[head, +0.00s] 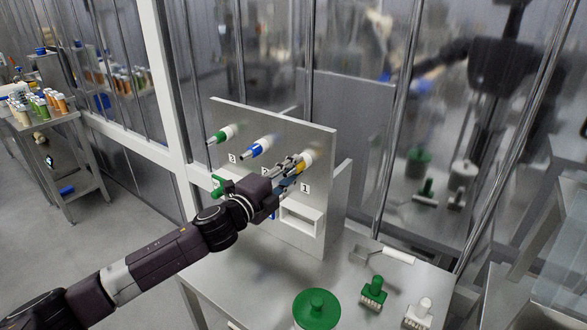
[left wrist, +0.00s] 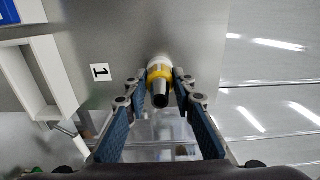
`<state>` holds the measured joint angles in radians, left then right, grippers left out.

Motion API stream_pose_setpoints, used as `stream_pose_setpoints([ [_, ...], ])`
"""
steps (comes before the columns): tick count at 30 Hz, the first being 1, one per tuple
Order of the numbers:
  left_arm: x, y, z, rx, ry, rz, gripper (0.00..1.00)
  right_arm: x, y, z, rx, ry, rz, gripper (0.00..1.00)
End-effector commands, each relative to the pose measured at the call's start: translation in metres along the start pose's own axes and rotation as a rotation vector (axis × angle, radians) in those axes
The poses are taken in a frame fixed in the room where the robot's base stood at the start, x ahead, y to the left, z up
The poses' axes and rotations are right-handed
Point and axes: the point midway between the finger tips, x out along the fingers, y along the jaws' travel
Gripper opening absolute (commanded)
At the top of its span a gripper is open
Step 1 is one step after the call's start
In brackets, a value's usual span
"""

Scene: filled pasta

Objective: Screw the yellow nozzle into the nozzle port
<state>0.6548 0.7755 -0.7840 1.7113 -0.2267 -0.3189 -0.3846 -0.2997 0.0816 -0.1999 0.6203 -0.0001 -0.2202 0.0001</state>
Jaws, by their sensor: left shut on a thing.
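The yellow nozzle (head: 301,167) sits at the white nozzle port (head: 309,156) on the upright metal panel (head: 283,126), above the label 1. My left gripper (head: 295,167) is shut on the nozzle. In the left wrist view, my left gripper's fingertips (left wrist: 160,84) lie on either side of the nozzle (left wrist: 159,73), whose yellow band and grey tip point toward the camera. The white port (left wrist: 160,60) shows just behind the band, in line with it. How deep the nozzle sits in the port cannot be seen. My right gripper is not in view.
A blue nozzle (head: 256,149) and a green nozzle (head: 217,137) stick out of the panel to the left. A white box frame (head: 302,219) is below. A green round tool (head: 316,309), a green brush (head: 374,291) and a scraper (head: 398,255) lie on the table (head: 240,282).

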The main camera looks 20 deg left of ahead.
Motion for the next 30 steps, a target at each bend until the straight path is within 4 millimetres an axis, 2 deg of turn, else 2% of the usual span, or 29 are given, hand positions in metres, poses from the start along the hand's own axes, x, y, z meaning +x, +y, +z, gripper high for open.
stream_pose_setpoints([
  [30, -0.012, 0.000, 0.000, 0.000, 0.000, 0.000, 0.00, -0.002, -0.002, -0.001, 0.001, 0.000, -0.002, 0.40],
])
